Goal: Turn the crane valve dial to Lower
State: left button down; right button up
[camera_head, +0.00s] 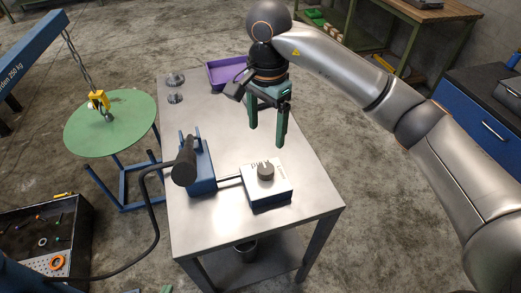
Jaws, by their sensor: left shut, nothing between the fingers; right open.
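The crane valve dial (265,172) is a dark grey round knob on top of a white box (267,193) on the metal table. Small lettering lies around the knob, too small to read, so I cannot tell which setting it points to. My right gripper (266,134) has green fingers pointing down, apart and empty, above the table and beyond the dial in the picture. My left gripper is not in view.
The metal table (310,190) has free room around the box. A purple tray (228,72) and small metal parts (175,88) are at its far end. A blue crane arm (38,50) hangs a yellow hook (98,101) over a round green table (85,133). A black hose (147,215) curves left.

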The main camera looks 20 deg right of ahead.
aim_at(266, 168)
jog(key=f+p, duration=0.1)
jog(key=f, duration=1.1)
jog(key=shift+s+f, duration=0.2)
jog(key=shift+c, duration=0.4)
grip_shut()
